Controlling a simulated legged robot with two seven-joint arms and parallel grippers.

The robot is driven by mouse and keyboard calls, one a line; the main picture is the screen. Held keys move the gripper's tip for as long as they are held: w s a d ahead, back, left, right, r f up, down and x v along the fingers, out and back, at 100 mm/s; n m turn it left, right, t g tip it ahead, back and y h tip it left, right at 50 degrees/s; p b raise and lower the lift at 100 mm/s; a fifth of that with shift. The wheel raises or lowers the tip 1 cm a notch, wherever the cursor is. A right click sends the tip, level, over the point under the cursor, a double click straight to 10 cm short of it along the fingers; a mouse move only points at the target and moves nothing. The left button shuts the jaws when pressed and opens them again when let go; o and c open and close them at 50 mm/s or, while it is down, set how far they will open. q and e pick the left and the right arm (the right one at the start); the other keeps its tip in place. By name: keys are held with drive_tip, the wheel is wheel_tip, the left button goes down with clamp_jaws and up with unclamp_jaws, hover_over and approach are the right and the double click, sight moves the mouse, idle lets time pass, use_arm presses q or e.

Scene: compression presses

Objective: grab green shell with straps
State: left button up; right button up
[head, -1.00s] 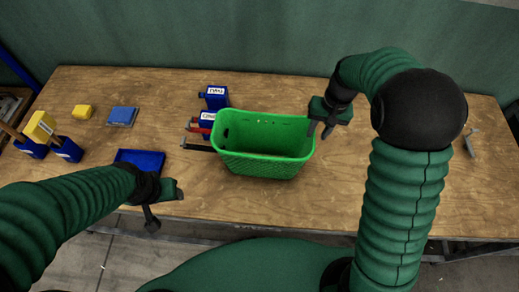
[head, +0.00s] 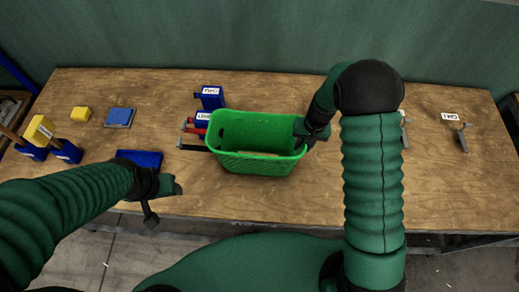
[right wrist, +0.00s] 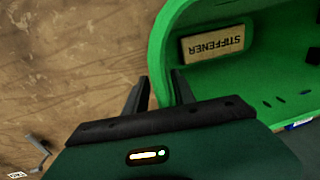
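The green shell (head: 258,165) is an open, basket-like tub with holes in its walls, upright mid-table. In the right wrist view its wall (right wrist: 195,22) passes between the fingertips. My right gripper (head: 307,138) is at the shell's right rim. In the right wrist view the right gripper (right wrist: 159,80) has its fingers apart, one outside and one inside the wall; firm contact is not clear. A tan block marked STIFFENER (right wrist: 213,45) lies inside the shell. I cannot make out straps. My left gripper (head: 164,204) is over the table's front edge, apart from the shell; its finger opening is unclear.
A blue tray (head: 140,158) lies left of the shell. Blue labelled holders (head: 211,97) with bars stand close at its upper left. A yellow block (head: 80,114) and a blue block (head: 119,117) lie farther left. A grey bracket (head: 463,138) lies far right. The wooden table (head: 300,90) is clear behind the shell.

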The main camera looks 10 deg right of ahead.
drive_tip(key=shift+a+f, duration=0.15)
drive_tip(key=shift+a, duration=0.65)
drive_tip(key=shift+c, duration=3.2)
drive_tip(key=shift+d, duration=0.55)
clamp_jaws()
use_arm(q)
drive_tip(key=shift+a+f, duration=0.15)
drive_tip(key=shift+a, duration=0.4)
use_arm(e)
drive_tip(key=shift+a, duration=0.35)
use_arm(q)
drive_tip(key=shift+d, duration=0.1)
use_arm(e)
drive_tip(key=shift+d, duration=0.1)
